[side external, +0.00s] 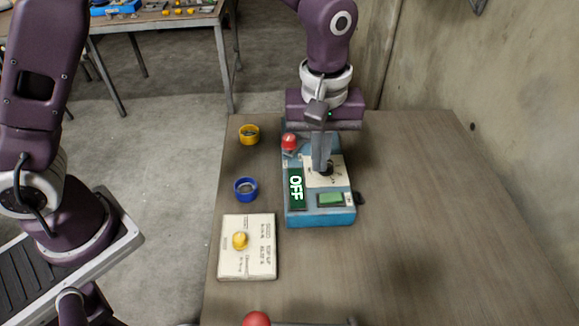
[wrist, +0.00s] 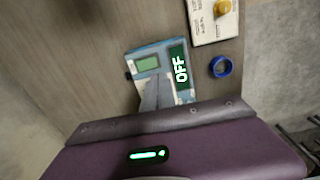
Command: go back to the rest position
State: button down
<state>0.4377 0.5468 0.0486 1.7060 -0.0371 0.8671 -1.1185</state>
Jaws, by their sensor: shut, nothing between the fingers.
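My gripper (side external: 322,165) is shut and empty. It points down at the blue control box (side external: 320,217), with its fingertips at the dark knob (side external: 327,169) on the white dial panel. I cannot tell whether they touch the knob. The box has a dark display reading OFF (side external: 296,188), a green button or screen (side external: 330,199) and a red dome light (side external: 289,141). In the wrist view the box (wrist: 147,50) shows beyond my gripper (wrist: 156,95), which hides the knob and most of the dial.
A yellow ring (side external: 249,134) and a blue ring (side external: 246,189) stand left of the box. A white printed board with a yellow knob (side external: 240,240) lies at front left. A red ball (side external: 256,319) shows at the bottom edge. The table's right side (side external: 430,220) is clear, beside a wall.

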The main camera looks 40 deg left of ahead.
jog(key=s+a+r+m+t, duration=0.2)
jog(key=s+a+r, duration=0.2)
jog(key=a+r, duration=0.45)
jog(key=s+a+r+m+t, duration=0.1)
jog(key=s+a+r+m, duration=0.1)
jog(key=s, duration=0.6)
jog(key=s+a+r+m+t, duration=0.2)
jog(key=s+a+r+m, duration=0.1)
jog(key=s, duration=0.6)
jog(key=shift+s+a+m, duration=0.15)
jog(key=shift+a+m, duration=0.65)
jog(key=shift+a, duration=0.4)
